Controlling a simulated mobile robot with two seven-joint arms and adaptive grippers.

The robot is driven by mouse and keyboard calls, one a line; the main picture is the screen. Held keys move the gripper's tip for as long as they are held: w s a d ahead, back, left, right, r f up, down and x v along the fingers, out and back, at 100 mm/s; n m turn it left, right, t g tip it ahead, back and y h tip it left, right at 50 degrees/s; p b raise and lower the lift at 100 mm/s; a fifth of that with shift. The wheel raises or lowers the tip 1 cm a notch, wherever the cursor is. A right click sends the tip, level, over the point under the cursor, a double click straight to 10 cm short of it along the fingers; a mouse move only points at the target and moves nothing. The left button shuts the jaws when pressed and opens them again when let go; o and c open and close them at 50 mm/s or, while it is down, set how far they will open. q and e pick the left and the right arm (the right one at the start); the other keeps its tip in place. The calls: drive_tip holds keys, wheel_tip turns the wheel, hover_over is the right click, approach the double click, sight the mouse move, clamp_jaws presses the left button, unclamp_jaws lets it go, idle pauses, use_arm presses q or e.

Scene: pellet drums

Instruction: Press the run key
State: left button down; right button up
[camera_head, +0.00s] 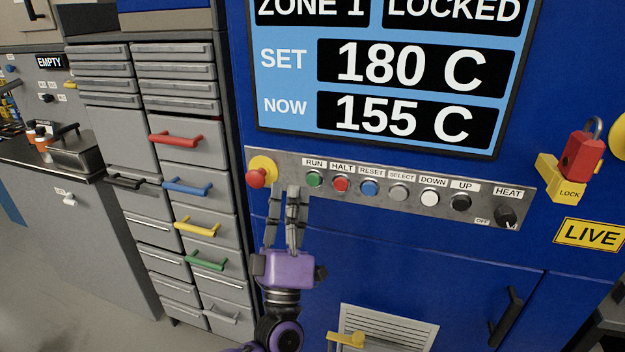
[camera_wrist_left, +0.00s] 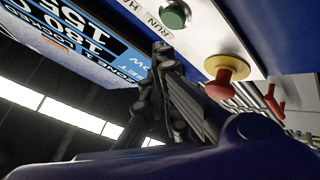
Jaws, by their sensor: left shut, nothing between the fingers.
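The run key is a green round button (camera_head: 314,179) under the RUN label, at the left of the grey key strip on the blue machine. It also shows in the left wrist view (camera_wrist_left: 174,15), near the top. My left gripper (camera_head: 291,191) is shut and empty. In the head view its fingertips point up at the strip, just left of and slightly below the green key. In the wrist view the fingertips (camera_wrist_left: 162,50) appear below the key with a gap in the picture. Whether they touch the strip is unclear. My right gripper is not in view.
A red mushroom knob (camera_head: 257,176) on a yellow base sits close left of the fingers. The red HALT key (camera_head: 340,184) and other keys run right. The screen (camera_head: 400,75) is above, reading LOCKED. A red padlock (camera_head: 583,155) hangs right. Grey drawers (camera_head: 180,130) stand left.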

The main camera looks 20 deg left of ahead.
use_arm(q)
drive_tip(key=s, duration=0.3)
drive_tip(key=shift+s, duration=0.1)
idle(0.5)
drive_tip(key=w+d+f+m+g+h+p, duration=0.15)
drive_tip(key=d+f+m+g+h, duration=0.25)
drive_tip(key=d+f+m+h, duration=0.5)
drive_tip(key=s+a+f+m+g, duration=0.1)
drive_tip(key=s+f+m+g, duration=0.2)
drive_tip(key=f, duration=0.4)
drive_tip(key=s+a+f+m+g, duration=0.1)
drive_tip(key=s+f+m+g, duration=0.2)
drive_tip(key=f, duration=0.4)
drive_tip(key=s+a+f+g+y+p, duration=0.1)
drive_tip(key=s+a+f+g, duration=0.1)
drive_tip(key=s+f, duration=0.4)
drive_tip(key=s+a+f+g+y+p, duration=0.1)
drive_tip(key=s+a+f+g, duration=0.2)
drive_tip(key=s+f, duration=0.4)
drive_tip(key=s+a+f+g+y+p, duration=0.1)
drive_tip(key=s+f, duration=0.5)
drive_tip(key=s, duration=0.9)
drive_tip(key=shift+s+a+f+g+y, duration=0.25)
drive_tip(key=shift+a+g+y, duration=0.25)
drive_tip(key=shift+a+g, duration=0.5)
